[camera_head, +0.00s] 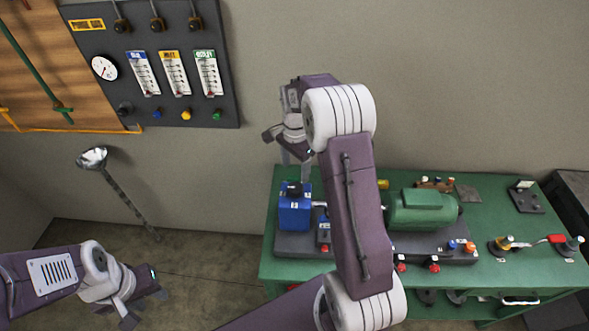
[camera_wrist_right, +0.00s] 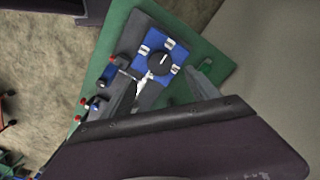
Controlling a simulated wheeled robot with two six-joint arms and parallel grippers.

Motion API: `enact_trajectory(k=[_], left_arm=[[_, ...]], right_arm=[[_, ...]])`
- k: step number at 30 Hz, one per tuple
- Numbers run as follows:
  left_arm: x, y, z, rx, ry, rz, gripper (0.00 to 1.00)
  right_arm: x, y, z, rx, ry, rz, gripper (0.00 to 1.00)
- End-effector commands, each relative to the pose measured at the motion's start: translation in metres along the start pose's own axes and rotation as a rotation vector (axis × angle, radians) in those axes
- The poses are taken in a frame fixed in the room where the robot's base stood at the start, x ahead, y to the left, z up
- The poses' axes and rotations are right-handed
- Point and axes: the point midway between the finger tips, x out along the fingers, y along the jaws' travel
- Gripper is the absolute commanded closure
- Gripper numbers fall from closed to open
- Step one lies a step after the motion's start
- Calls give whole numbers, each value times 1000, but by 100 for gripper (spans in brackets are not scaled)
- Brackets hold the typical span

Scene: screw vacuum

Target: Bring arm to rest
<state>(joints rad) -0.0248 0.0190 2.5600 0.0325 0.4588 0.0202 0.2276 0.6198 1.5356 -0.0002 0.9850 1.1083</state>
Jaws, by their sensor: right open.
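My right arm reaches up across the middle of the head view and bends at a white joint. Its gripper (camera_head: 295,172) points down above the blue pump box (camera_head: 294,212) at the left end of the green table (camera_head: 268,262). The right wrist view shows its two fingers (camera_wrist_right: 166,92) wide apart with nothing between them. The blue box with its black round cap (camera_wrist_right: 160,62) lies below and beyond them. My left gripper (camera_head: 148,300) hangs low at the lower left, away from the table; its finger gap is unclear.
A green motor (camera_head: 422,209) and several red, orange and blue knobs sit on the table. Valves with a red handle (camera_head: 557,239) stand at its right end. A gauge panel (camera_head: 160,75) is on the wall, and a lamp-like stand (camera_head: 93,157) leans at left.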

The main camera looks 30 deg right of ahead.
Motion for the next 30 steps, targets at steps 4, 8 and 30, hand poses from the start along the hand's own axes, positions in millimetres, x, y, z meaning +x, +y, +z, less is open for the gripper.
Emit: enact_trajectory(k=[4,8,30], left_arm=[[0,0,0,0,0,0,64],[6,0,1,0,0,0,64],[87,-2,9,0,0,0,64]], right_arm=[[0,0,0,0,0,0,31],[5,-2,3,-9,1,-3,31],[98,155,144,-1282,75,-86,31]])
